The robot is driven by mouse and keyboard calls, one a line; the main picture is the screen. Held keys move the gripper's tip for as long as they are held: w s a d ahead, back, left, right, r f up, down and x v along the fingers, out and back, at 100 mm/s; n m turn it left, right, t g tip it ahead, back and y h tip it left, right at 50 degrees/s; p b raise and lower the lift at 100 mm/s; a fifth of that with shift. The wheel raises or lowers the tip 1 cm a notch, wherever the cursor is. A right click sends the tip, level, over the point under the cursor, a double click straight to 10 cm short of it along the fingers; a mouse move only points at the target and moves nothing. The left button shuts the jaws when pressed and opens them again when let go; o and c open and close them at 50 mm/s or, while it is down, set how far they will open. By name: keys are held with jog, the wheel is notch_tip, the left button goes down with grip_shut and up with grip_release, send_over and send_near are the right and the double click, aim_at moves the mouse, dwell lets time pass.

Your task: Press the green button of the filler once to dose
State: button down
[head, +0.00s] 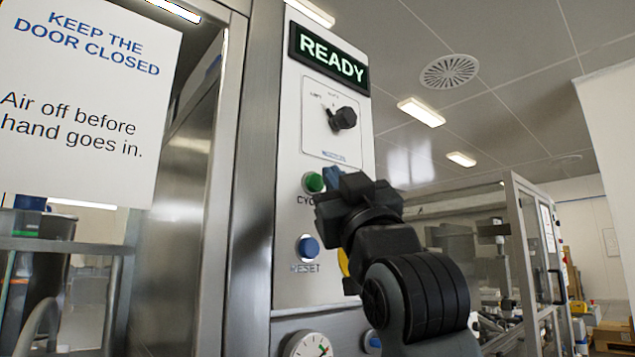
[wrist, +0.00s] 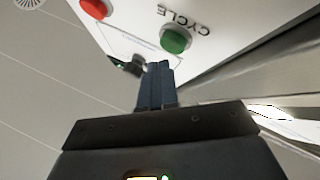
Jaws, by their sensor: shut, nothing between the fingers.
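The green button (head: 314,182) is a round cap in a metal ring on the filler's white panel, above lettering that starts "CYC". In the wrist view the green button (wrist: 175,40) sits by an upside-down "CYCLE" label. My gripper (head: 332,177) is just right of the button in the head view, its blue fingers partly hidden by its own dark body. In the wrist view my gripper (wrist: 158,66) has both fingers together and empty, with the tips just below and left of the button. A gap shows there; I cannot tell the exact depth.
The panel carries a lit "READY" display (head: 329,59), a black knob (head: 343,118), a blue reset button (head: 307,247) and a gauge (head: 308,345). A red button (wrist: 94,8) shows in the wrist view. A metal-framed door (head: 180,220) stands left.

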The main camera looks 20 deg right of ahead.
jog(key=shift+w, duration=0.15)
jog(key=shift+w+a, duration=0.15)
jog(key=shift+w, duration=0.1)
jog(key=shift+w+a, duration=0.15)
jog(key=shift+w, duration=0.35)
dwell(0.9)
jog(key=shift+s, duration=0.15)
jog(key=shift+s+d, duration=0.25)
jog(key=shift+s, duration=0.5)
jog(key=s, duration=0.1)
jog(key=s+d, duration=0.1)
jog(key=s, duration=0.1)
jog(key=s+p, duration=0.1)
jog(key=shift+s+d, duration=0.3)
jog(key=shift+s, duration=0.05)
dwell(0.9)
